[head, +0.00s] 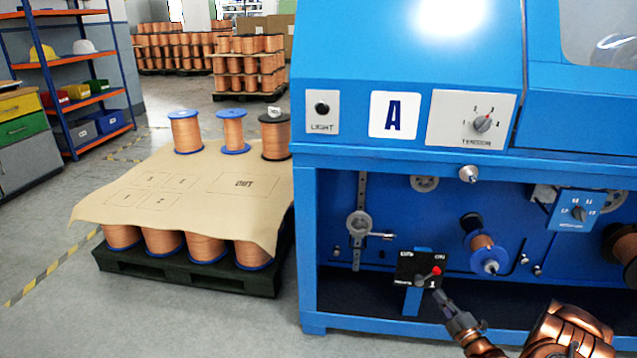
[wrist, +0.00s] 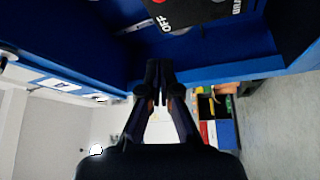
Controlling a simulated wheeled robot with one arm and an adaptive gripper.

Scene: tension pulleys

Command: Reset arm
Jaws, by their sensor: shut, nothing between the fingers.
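My gripper (head: 438,294) is at the lower right of the head view, in front of the blue machine (head: 310,240). Its fingertips are just below and right of a small black control panel (head: 405,266) with a red knob (head: 436,271). In the wrist view the gripper (wrist: 159,66) points up the picture with its fingers together and nothing between them. I cannot tell the exact gap between fingertips and panel.
A grey vertical bar with a pulley (head: 359,224) and a copper spool with blue flanges (head: 482,246) are inside the machine. A pallet (head: 190,277) with several spools under a brown sheet (head: 215,205) stands to the left.

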